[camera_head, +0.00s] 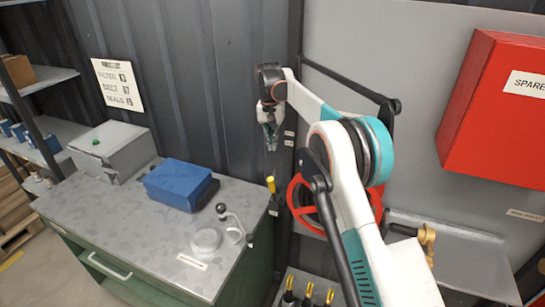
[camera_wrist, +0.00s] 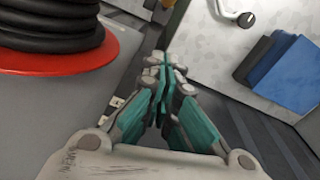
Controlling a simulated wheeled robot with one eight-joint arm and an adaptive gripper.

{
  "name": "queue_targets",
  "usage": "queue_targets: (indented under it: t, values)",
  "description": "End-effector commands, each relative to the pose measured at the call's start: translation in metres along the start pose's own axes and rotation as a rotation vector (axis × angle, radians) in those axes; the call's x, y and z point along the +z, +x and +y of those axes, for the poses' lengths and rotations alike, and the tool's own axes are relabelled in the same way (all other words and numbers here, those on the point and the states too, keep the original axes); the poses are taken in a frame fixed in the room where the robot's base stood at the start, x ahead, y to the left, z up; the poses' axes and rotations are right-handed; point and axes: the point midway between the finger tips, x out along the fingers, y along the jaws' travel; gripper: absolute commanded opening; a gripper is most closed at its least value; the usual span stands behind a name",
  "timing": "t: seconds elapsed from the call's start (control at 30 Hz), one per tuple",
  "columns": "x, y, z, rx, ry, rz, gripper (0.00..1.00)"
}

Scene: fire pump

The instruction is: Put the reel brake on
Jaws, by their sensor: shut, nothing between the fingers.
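The hose reel shows in the head view as a red ring (camera_head: 298,203), partly hidden behind my arm. In the wrist view its red flange (camera_wrist: 75,62) and coiled black hose (camera_wrist: 50,22) fill the top left. A yellow-handled lever (camera_head: 271,185) stands between the bench and the reel; I cannot tell whether it is the reel brake. My gripper (camera_head: 271,147) points down above that lever, apart from it and from the reel. In the wrist view its teal fingers (camera_wrist: 165,75) meet at the tips with nothing between them.
A grey bench (camera_head: 130,222) carries a blue box (camera_head: 180,185), a black-knobbed lever (camera_head: 232,220) and a grey case (camera_head: 112,150). A red spares box (camera_head: 497,110) hangs at right. A brass valve (camera_head: 427,240) and several yellow-topped items (camera_head: 309,291) are lower down.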

Motion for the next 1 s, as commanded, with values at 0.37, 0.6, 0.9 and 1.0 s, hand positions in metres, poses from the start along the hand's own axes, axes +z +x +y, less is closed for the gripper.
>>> queue_targets:
  t: [0.37,0.6,0.9,1.0]
  values:
    - [0.000,0.068,0.000,0.000,0.001,0.000,0.00]
    - [0.015,0.094,0.000,0.000,-0.001,0.000,0.00]
    - [0.037,0.101,0.000,0.000,0.000,0.000,0.00]
    - [0.039,0.101,0.000,0.000,0.000,0.000,0.00]
